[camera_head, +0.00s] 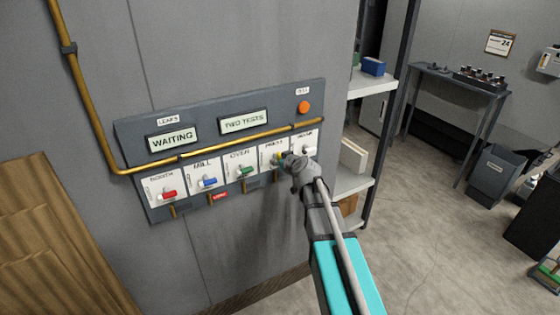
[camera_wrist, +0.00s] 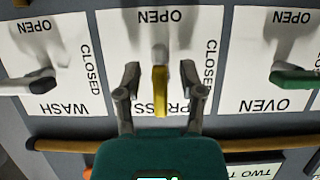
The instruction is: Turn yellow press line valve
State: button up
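The yellow press line valve (camera_wrist: 160,90) is on a white card marked PRESS, with OPEN and CLOSED labels, upside down in the wrist view. Its yellow handle runs up and down that picture. My gripper (camera_wrist: 160,84) is open, with one finger on each side of the handle and a visible gap on both sides. In the head view, the yellow valve (camera_head: 281,155) is small and partly hidden by my gripper (camera_head: 291,160), which reaches the panel from the right.
The blue mill valve (camera_head: 208,182) and red booth valve (camera_head: 168,194) are farther left. A brass pipe (camera_head: 220,144) crosses the panel above the cards. A shelf (camera_head: 372,86) stands right of the panel.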

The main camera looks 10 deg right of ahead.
jog(key=shift+r+p, duration=0.15)
jog(key=shift+p, duration=0.2)
jog(key=shift+s+r+g+p, duration=0.15)
jog(key=shift+s+g+p, duration=0.05)
jog(key=shift+g+p, duration=0.15)
jog(key=s+f+m+g+h, duration=0.1)
jog(key=s+f+g, duration=0.2)
jog(key=s, duration=0.6)
jog(key=s+f+m+g+h+p, duration=0.1)
jog(key=s+f+g, duration=0.2)
jog(key=s, duration=0.7)
jog(key=s+f+m+g+h, duration=0.1)
jog(key=s+f+g+h, duration=0.1)
jog(key=s+g, duration=0.4)
jog(key=shift+s+d+f+m, duration=0.4)
jog(key=shift+s+f, duration=0.15)
jog(key=shift+s, duration=1.5)
jog(key=shift+a, duration=0.1)
